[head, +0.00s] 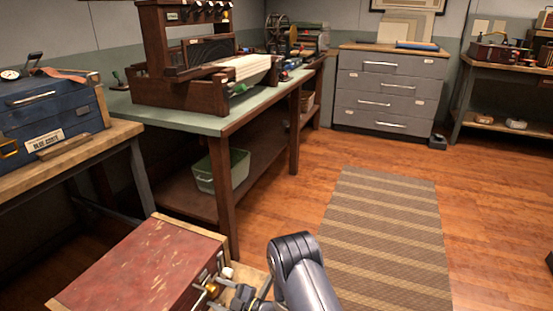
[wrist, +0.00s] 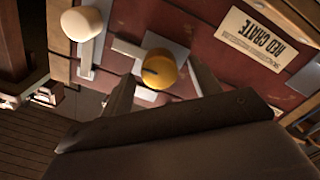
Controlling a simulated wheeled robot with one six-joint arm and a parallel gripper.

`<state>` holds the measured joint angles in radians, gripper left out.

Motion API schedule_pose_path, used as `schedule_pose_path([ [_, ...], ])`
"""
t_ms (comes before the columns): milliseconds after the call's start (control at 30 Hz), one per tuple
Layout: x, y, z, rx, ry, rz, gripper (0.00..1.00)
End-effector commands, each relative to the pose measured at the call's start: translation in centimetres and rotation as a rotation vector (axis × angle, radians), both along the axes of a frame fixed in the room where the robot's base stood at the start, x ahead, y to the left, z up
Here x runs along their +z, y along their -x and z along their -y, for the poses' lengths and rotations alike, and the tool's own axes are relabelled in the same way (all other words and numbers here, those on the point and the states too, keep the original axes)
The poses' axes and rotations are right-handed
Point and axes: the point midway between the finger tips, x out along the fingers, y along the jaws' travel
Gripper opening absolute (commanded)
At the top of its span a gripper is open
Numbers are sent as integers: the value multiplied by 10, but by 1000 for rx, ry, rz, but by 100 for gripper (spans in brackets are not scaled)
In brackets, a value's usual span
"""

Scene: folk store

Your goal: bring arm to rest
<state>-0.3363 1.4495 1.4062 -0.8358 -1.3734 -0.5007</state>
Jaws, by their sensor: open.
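My gripper (head: 238,294) is at the bottom of the head view, beside the front of a red crate (head: 145,265). In the wrist view my gripper (wrist: 162,82) is open, with its two fingers apart on either side of a round brass knob (wrist: 160,70). The knob sits on a metal plate on the crate's red face (wrist: 205,38); I cannot tell whether the fingers touch it. A label (wrist: 265,40) there reads RED CRATE. My arm reaches in from the bottom of the head view.
A white-topped peg (wrist: 82,24) stands beside the knob. A green-topped workbench (head: 180,121) with a loom (head: 185,95) is behind the crate. A blue crate (head: 50,105) stands on a wooden bench at left. Open floor with a striped rug (head: 385,240) lies right; grey drawers (head: 388,90) stand beyond.

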Motion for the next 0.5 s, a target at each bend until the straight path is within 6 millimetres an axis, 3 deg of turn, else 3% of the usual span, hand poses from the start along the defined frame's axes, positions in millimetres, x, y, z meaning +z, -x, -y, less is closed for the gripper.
schedule_pose_path([
  [100, 2, 0, 0, 0, 28, 70, 59],
  [300, 0, 9, 22, -1, 29, 70, 59],
  [500, 0, 12, 28, 1, 29, 70, 59],
])
